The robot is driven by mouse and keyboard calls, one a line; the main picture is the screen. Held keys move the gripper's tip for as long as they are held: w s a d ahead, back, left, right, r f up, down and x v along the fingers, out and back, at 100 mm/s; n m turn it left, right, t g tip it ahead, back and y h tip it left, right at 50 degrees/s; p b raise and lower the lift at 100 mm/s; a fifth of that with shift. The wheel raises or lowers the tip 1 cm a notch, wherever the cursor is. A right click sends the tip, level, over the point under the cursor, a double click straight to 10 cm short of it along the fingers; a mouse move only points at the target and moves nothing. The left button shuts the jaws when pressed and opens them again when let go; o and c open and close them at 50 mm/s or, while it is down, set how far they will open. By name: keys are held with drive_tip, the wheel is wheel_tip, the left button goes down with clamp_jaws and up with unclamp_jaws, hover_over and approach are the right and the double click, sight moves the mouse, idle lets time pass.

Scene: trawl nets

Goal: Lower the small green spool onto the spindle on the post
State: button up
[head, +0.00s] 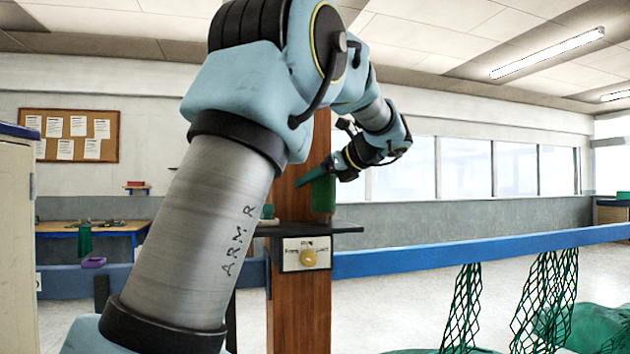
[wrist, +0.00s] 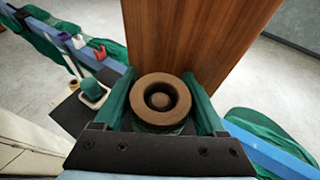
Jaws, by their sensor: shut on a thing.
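The small green spool (head: 323,196) is upright between the fingers of my gripper (head: 327,178), beside the wooden post (head: 299,310) and above its dark shelf (head: 345,228). In the wrist view my gripper (wrist: 162,108) has one green finger on each side of the spool, whose tan ring-shaped top (wrist: 143,92) faces the camera. A round shape shows inside its hole, but I cannot tell whether it is the spindle. The spool's lower end is close to the shelf; whether it touches anything is unclear. The spindle is not clearly seen.
A small green-and-white object (wrist: 93,94) stands on the shelf left of the spool. A blue rail (head: 440,257) runs behind, with green nets (head: 545,300) hanging at right.

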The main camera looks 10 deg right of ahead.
drive_tip(key=shift+f+b, duration=0.4)
drive_tip(key=shift+f, duration=0.4)
drive_tip(key=o, duration=1.4)
drive_tip(key=b+v, duration=0.2)
drive_tip(key=v, duration=0.8)
drive_tip(key=shift+s+d+r, duration=0.1)
drive_tip(key=shift+s+d, duration=0.15)
drive_tip(key=shift+s, duration=0.05)
drive_tip(key=shift+s, duration=0.1)
